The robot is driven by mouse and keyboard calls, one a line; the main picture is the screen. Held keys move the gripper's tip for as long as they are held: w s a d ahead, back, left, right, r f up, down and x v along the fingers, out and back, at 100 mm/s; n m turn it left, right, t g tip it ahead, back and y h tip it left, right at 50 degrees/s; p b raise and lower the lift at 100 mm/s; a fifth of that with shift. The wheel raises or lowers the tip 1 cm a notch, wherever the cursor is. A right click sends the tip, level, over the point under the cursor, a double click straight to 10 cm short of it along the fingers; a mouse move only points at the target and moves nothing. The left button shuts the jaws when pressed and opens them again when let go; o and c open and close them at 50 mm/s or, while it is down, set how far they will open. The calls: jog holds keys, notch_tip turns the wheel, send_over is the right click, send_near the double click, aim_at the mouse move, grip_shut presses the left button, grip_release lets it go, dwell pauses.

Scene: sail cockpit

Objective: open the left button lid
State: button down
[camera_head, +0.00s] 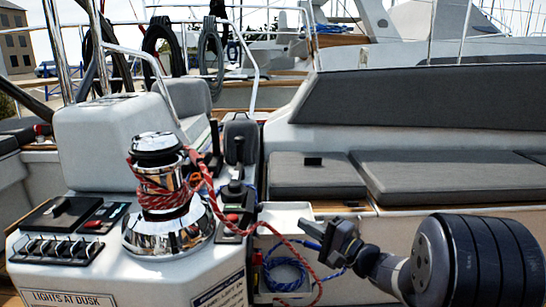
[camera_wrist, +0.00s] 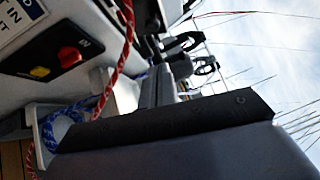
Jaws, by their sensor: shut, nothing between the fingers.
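Another black panel with a red button (camera_head: 232,218) is right of the winch. My gripper (camera_head: 312,237) is in the lower right of the head view, in front of the seat. It is shut and empty, its tips toward the console and well apart from the lid. The wrist view does not clearly show the square lid.
The chrome winch (camera_head: 165,235) with red rope stands between my gripper and the square lid. Several switches (camera_head: 57,248) are in front of the lid. The wrist view shows red (camera_wrist: 70,57) and yellow (camera_wrist: 40,72) knobs. Grey cushions (camera_head: 440,177) lie behind my arm.

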jog(key=s+x, duration=0.1)
jog(key=x, duration=0.7)
jog(key=shift+w+a+r, duration=0.25)
jog(key=shift+a, duration=0.35)
jog(key=shift+s, duration=0.1)
